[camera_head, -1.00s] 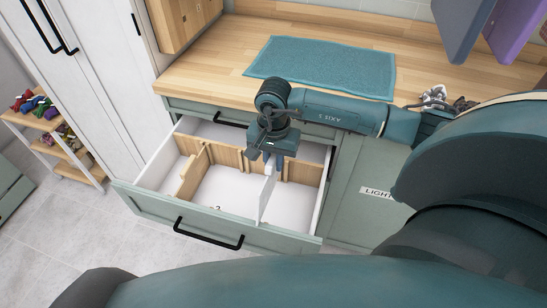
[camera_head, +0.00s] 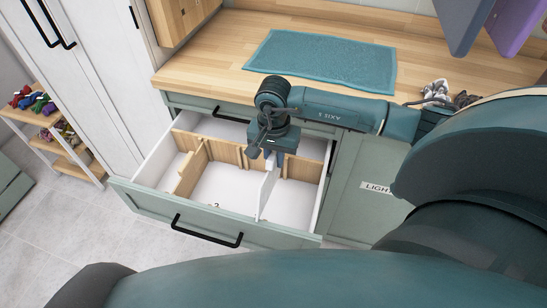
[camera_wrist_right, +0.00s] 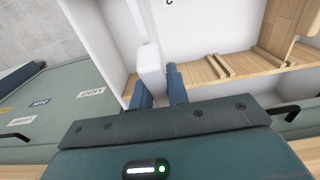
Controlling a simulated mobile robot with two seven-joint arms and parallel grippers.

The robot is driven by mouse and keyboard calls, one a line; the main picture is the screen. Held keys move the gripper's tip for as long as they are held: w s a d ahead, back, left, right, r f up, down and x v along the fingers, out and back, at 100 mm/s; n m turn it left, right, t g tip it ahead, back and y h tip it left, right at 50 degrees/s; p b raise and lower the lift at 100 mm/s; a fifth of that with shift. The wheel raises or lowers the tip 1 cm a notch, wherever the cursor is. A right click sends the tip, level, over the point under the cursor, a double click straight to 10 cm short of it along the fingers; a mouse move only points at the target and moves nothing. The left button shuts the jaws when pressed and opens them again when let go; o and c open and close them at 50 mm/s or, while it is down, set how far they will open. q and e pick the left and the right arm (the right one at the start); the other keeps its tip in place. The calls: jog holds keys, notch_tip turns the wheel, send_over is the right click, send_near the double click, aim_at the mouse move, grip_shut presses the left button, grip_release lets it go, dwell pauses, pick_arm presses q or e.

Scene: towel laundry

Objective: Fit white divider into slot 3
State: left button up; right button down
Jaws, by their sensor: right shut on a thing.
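The white divider (camera_head: 264,195) stands roughly upright inside the open drawer (camera_head: 150,193), right of its middle, running from the slotted wooden rail (camera_head: 226,153) at the back toward the drawer front. My right gripper (camera_head: 277,158) is above its rear end and shut on it. The right wrist view also shows the white divider (camera_wrist_right: 150,62) between the blue fingertips. The gripper hides where the divider meets the rail, so I cannot tell whether it is seated in a slot. A wooden divider (camera_head: 190,172) stands on the left. My left gripper is out of view.
A digit is marked on the drawer floor (camera_head: 232,187) between the dividers. The wooden counter (camera_head: 210,70) above holds a flat teal towel (camera_head: 322,62). A cabinet labelled LIGHT (camera_head: 362,180) is on the right. A shelf rack (camera_head: 60,135) stands at the far left.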

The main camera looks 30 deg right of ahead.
jog(key=shift+w+d+f+b, duration=0.2)
jog(key=shift+w+d+b, duration=0.15)
jog(key=shift+d+b, duration=0.15)
jog(key=shift+w+d+f+t+h+b, duration=0.2)
jog(key=shift+w+d+t+h+b, duration=0.55)
jog(key=shift+d+b, duration=0.15)
dwell(0.5)
jog(key=shift+a, duration=0.1)
jog(key=shift+f+b, duration=0.1)
jog(key=shift+b, duration=0.3)
jog(key=shift+h, duration=0.25)
jog(key=shift+w+t+h+b, duration=0.1)
jog(key=shift+t+h+b, duration=0.4)
jog(key=shift+t+b, duration=0.05)
jog(key=shift+r, duration=0.2)
jog(key=shift+f+b, duration=0.35)
jog(key=shift+b, duration=0.2)
dwell(0.4)
